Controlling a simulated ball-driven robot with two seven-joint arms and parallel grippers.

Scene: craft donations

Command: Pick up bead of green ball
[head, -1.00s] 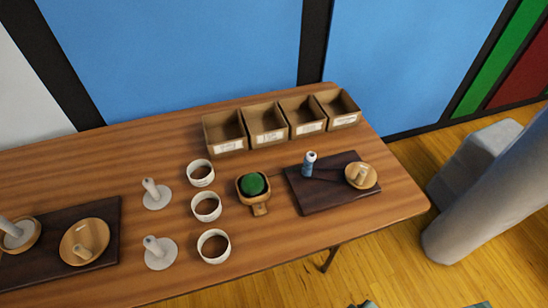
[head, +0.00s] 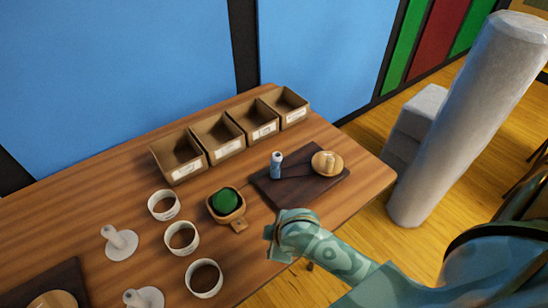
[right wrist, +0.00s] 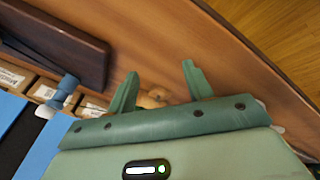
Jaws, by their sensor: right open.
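The green ball (head: 225,200) sits in a small wooden dish (head: 239,225) with a short handle, near the middle of the table. My right gripper (head: 272,238) is over the table's front part, to the right of and nearer than the dish, apart from the ball. In the right wrist view its two fingers (right wrist: 160,85) are spread and hold nothing. A small wooden piece (right wrist: 153,98) shows partly behind the fingers; I cannot tell what it is. My left gripper is not in view.
Several open cardboard bins (head: 218,138) stand along the back. A dark board (head: 300,190) bears a blue-and-white bottle (head: 276,166) and a wooden bowl (head: 327,164). White cups (head: 181,239) stand left of the dish. A grey pillar (head: 470,120) rises at right.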

